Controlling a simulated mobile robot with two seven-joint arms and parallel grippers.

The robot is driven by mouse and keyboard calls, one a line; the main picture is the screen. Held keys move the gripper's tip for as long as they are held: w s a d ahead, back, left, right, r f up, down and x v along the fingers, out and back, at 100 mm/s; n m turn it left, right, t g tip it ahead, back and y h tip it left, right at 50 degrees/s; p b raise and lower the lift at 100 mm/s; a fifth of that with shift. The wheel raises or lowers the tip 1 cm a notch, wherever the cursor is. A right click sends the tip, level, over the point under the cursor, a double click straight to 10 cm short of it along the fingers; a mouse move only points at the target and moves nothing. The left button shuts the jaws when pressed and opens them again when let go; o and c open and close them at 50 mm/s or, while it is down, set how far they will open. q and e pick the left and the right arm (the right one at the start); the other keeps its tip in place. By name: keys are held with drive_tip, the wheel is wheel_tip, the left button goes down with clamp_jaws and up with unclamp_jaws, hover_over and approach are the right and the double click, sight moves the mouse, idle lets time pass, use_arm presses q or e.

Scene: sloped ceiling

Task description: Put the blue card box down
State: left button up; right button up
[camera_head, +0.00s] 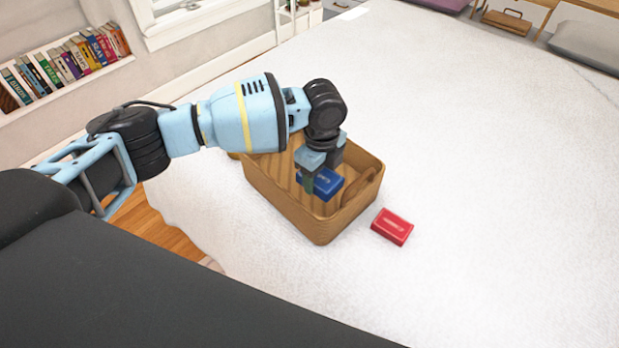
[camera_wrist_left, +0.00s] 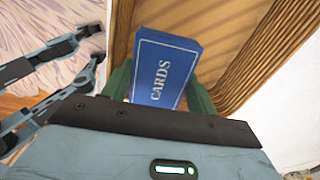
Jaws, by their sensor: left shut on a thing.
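In the left wrist view the blue card box (camera_wrist_left: 163,68), marked "CARDS", sits between the two green fingers of my left gripper (camera_wrist_left: 160,90). The basket wall (camera_wrist_left: 275,50) shows to the right of the box there. I cannot tell whether the box touches the basket floor.
A red card box (camera_head: 392,227) lies on the white bed surface (camera_head: 480,150), just right of the basket. The bed is clear farther right. A shelf of books (camera_head: 65,65) is set at the wall on the left.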

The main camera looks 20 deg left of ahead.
sight(318, 208)
use_arm(q)
drive_tip(key=shift+f+b, duration=0.4)
drive_tip(key=shift+f, duration=4.6)
drive_tip(key=shift+f, duration=0.2)
drive_tip(key=o, duration=1.1)
drive_tip(key=shift+r, duration=0.15)
wheel_tip(318, 208, up, 12)
drive_tip(key=shift+r+p, duration=0.1)
drive_tip(key=shift+p, duration=0.3)
